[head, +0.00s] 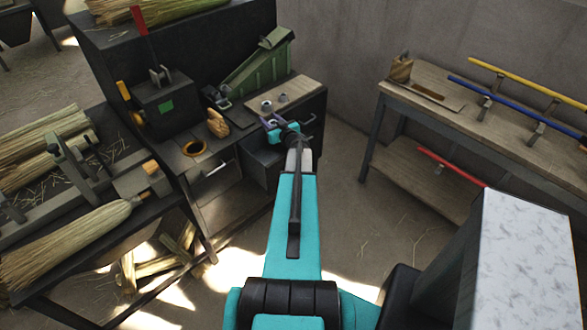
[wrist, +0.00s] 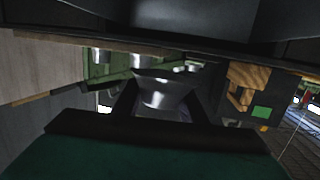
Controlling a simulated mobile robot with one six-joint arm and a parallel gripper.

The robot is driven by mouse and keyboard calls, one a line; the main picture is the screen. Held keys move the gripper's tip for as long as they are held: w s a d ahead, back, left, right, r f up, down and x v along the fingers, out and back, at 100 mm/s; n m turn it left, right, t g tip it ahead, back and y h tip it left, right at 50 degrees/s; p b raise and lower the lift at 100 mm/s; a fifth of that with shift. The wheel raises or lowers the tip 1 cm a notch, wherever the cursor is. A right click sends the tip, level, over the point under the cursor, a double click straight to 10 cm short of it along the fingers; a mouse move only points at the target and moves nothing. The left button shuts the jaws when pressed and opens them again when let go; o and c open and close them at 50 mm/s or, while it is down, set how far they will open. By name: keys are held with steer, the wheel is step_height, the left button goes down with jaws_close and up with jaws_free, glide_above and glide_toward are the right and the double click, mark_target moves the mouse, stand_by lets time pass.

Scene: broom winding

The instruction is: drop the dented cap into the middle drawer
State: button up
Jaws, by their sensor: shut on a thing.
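My gripper (head: 280,124) is at the far end of my teal arm, over the front edge of the dark workbench in the head view. In the wrist view, my gripper (wrist: 160,98) is shut on a shiny silver metal cap (wrist: 163,92), held between its two dark fingers. I cannot make out a dent in it. Below the bench top, a dark drawer front (head: 264,158) shows just left of my arm. A lighter panel with a handle (head: 217,170) is farther left. My arm hides part of the bench front, and I cannot tell which drawer is the middle one.
Small metal pieces (head: 267,105) sit on a wooden board (head: 285,95) beside a green machine (head: 257,68). A wooden piece (head: 217,123) and a black box with a green square (head: 165,106) stand left. A wooden table (head: 470,125) is at right, with open floor between.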

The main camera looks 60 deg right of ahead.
steer(key=shift+f, duration=0.1)
steer(key=o, duration=1.2)
steer(key=shift+s+a, duration=0.1)
steer(key=shift+s, duration=0.05)
steer(key=shift+b+v, duration=1.75)
steer(key=shift+v, duration=5)
